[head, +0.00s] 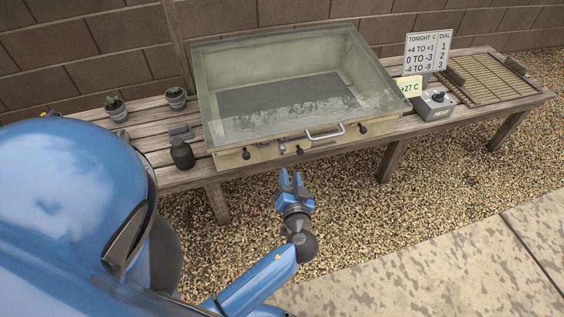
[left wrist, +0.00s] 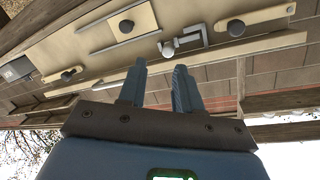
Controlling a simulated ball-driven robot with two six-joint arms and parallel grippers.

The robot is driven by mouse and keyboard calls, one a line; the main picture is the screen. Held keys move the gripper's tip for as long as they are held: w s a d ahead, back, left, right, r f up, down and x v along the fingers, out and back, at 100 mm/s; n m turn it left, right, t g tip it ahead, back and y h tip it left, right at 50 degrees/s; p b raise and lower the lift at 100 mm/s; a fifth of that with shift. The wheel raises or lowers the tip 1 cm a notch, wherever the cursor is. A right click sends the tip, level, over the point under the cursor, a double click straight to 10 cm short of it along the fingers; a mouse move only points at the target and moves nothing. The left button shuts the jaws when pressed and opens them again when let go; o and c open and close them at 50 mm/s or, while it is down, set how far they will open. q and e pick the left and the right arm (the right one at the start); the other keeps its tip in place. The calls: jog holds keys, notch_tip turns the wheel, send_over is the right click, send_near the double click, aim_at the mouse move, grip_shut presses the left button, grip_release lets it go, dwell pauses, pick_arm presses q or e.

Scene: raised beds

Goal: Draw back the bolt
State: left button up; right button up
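A shallow box (head: 223,158) with a clear lid stands on the bench. Its pale front carries several fittings with dark knobs and a grey L-shaped metal fitting (head: 282,147) with a ball on it. That grey fitting (left wrist: 191,41) also shows just beyond my fingertips in the left wrist view, with a dark knob (left wrist: 126,27) on a framed plate to its left. I cannot tell for certain which fitting is the bolt. My left gripper (head: 291,176) is open and empty, below and in front of the box front, apart from it. My right gripper is not in view.
A light bar handle (head: 326,134) is on the lid's front edge. A heater control box (head: 436,107), a slatted rack (head: 490,78) and a sign (head: 427,53) stand right. Gravel in front is clear.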

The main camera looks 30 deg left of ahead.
aim_at(283, 151)
pick_arm(q)
jog(key=w+a+b, duration=0.1)
jog(key=w+a, duration=0.1)
jog(key=w+a+n+y+b, duration=0.1)
jog(key=w+a, duration=0.2)
jog(key=w+a+n+y+b, duration=0.1)
jog(key=w+a, duration=0.2)
jog(key=shift+r+g, duration=0.15)
jog(key=shift+g, duration=0.15)
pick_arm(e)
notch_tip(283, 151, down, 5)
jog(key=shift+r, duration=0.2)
pick_arm(q)
jog(key=shift+c, duration=0.2)
grip_shut()
jog(key=shift+w, duration=0.1)
